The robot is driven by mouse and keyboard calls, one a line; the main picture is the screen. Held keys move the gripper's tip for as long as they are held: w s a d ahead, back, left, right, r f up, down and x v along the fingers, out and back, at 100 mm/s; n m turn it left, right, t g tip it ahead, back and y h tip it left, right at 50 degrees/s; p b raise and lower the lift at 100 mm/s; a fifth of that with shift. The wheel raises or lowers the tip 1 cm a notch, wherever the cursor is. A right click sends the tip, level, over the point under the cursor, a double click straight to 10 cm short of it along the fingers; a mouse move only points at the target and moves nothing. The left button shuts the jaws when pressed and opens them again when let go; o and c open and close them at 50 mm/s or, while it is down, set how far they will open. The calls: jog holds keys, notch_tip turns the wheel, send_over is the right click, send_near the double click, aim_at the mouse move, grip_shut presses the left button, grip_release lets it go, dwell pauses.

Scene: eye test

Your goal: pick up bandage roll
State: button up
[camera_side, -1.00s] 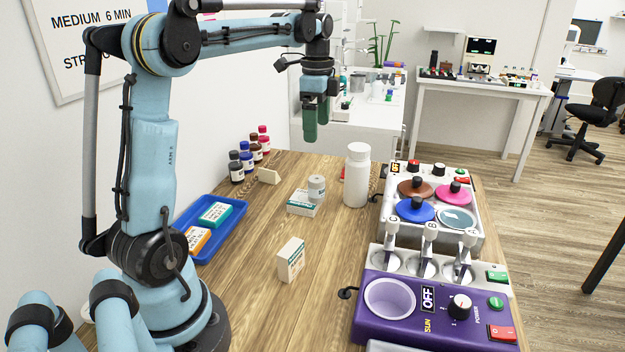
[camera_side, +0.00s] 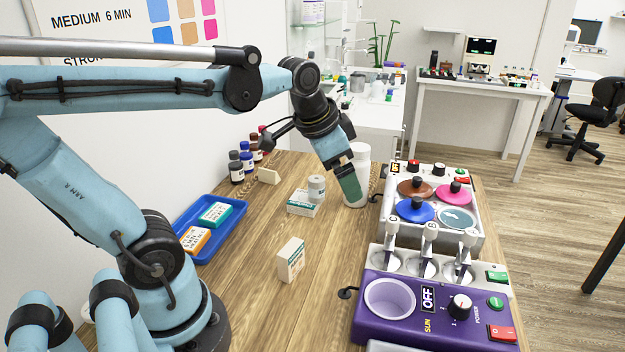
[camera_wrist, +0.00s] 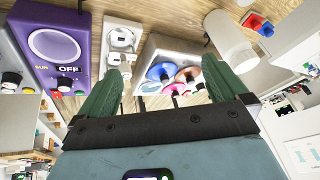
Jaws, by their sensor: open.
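The bandage roll (camera_side: 316,187) looks like a short pale cylinder. It stands upright on a flat white box with a teal label (camera_side: 301,206), near the middle of the wooden table. My gripper (camera_side: 351,192) has green fingers and points down and tilted. It is to the right of the roll, apart from it, and overlaps the white bottle in the side view. In the wrist view my gripper (camera_wrist: 166,88) has its two green fingers spread with nothing between them. I cannot make out the roll in the wrist view.
A tall white bottle (camera_side: 361,161) stands right of the roll. A small upright box (camera_side: 291,261) stands nearer the front. A blue tray (camera_side: 233,226) with boxes is at left, dark-capped bottles (camera_side: 237,168) behind. Purple heater (camera_side: 375,328) and pot unit (camera_side: 456,234) fill the right.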

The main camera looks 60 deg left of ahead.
jog(key=s+d+f+n+t, duration=0.1)
jog(key=s+d+f+n, duration=0.1)
jog(key=s+d+f, duration=0.1)
jog(key=shift+d+f+t+h, duration=0.3)
jog(key=shift+d+f, duration=0.05)
jog(key=shift+d, duration=0.2)
jog(key=shift+s+d+f, duration=0.15)
jog(key=shift+d+f, duration=0.05)
jog(key=shift+f, duration=0.05)
jog(key=shift+c, duration=0.5)
jog(key=shift+s+d+f+n, duration=0.1)
jog(key=shift+d+f+n, duration=0.05)
jog(key=shift+n, duration=0.15)
jog(key=c, duration=0.4)
